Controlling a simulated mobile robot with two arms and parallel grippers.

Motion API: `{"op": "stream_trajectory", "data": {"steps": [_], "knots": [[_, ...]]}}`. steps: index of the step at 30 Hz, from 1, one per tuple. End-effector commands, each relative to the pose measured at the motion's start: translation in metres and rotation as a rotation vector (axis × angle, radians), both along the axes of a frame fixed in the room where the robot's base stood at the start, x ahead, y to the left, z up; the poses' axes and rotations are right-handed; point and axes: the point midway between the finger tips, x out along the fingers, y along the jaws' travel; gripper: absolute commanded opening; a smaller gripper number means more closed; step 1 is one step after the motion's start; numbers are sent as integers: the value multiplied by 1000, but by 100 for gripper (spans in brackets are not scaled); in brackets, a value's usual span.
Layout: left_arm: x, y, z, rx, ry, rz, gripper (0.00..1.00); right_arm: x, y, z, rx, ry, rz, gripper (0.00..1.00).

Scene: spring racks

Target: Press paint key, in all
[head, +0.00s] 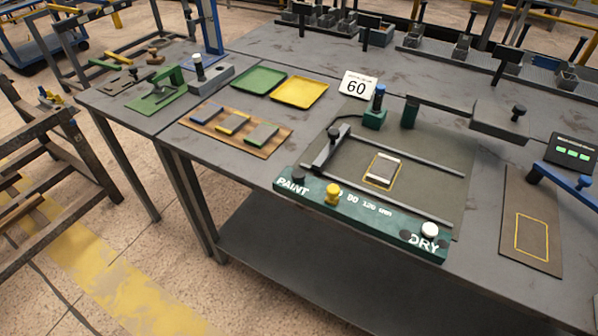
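A green control bar (385,218) runs along the front edge of the table, with white lettering. The word PAINT (292,186) is at its left end, with a small dark knob (299,178) just above it. A yellow knob (333,194) stands right of PAINT. A white knob (430,230) stands above the word DRY at the right end. Behind the bar, a small light-topped plate (384,169) lies inside a yellow outline between two dark rails. A dark carriage (331,151) sits at the left of the rails. Neither gripper is in view.
A wooden board (211,117) holds blue-, yellow- and green-marked pieces. Green (259,79) and yellow (299,91) trays and a card reading 60 (357,86) stand behind. A blue-handled lever (565,183) and a dark mat (531,225) are at right. Open floor lies in front.

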Motion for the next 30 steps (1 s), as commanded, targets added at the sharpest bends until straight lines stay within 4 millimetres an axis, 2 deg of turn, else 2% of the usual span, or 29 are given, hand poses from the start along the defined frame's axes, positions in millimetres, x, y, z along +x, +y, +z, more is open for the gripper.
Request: {"op": "stream_trajectory", "data": {"steps": [1, 2, 30], "knots": [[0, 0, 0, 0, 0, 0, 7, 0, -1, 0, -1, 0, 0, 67], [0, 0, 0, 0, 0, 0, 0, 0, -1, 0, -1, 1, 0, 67], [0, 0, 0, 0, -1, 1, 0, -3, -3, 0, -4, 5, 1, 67]]}}
